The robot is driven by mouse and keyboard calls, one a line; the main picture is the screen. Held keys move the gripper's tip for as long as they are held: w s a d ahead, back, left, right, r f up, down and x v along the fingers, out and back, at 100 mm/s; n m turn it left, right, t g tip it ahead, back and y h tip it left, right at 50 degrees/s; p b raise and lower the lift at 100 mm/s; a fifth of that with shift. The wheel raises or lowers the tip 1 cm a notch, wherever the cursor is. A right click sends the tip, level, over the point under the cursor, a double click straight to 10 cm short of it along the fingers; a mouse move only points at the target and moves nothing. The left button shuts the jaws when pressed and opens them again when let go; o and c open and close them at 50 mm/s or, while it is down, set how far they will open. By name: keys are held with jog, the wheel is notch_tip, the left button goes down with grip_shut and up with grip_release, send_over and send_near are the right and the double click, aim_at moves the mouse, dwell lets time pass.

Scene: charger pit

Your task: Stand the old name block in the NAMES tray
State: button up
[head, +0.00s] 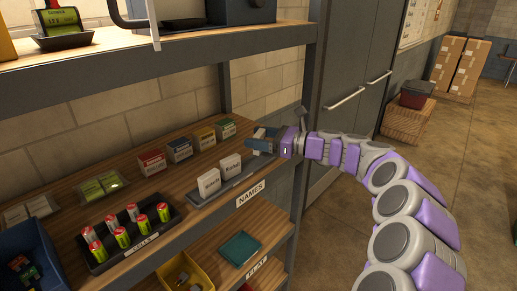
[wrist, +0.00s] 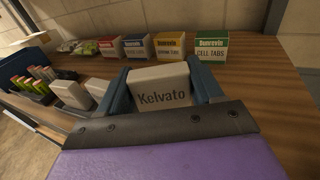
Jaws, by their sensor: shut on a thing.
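My gripper (head: 262,144) is at the right end of the dark NAMES tray (head: 252,168) on the middle shelf. In the wrist view its blue fingers (wrist: 160,75) are shut on a white block (wrist: 163,85) marked "Kelvato", one finger at each side. The block looks upright, with its lettering level. Its lower part is hidden by the gripper, so I cannot tell whether it touches the tray. Two other white blocks, a left one (head: 209,183) and a right one (head: 231,168), stand in the tray, left of my gripper.
Several small coloured boxes (head: 180,149) stand behind the tray. A CELLS tray (head: 150,244) with red and green cells is at the left. An upper shelf (head: 160,50) hangs above. A grey cabinet (head: 355,60) stands to the right. Below are a yellow bin (head: 172,275) and a teal item (head: 240,246).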

notch_tip(320, 180, down, 4)
jog(key=shift+r+b, duration=0.2)
jog(key=shift+b, duration=0.4)
jog(key=shift+a, duration=0.15)
jog(key=o, duration=1.1)
jog(key=shift+c, duration=0.2)
jog(key=p+v, duration=0.1)
jog(key=v, duration=1.1)
jog(key=shift+p, duration=0.35)
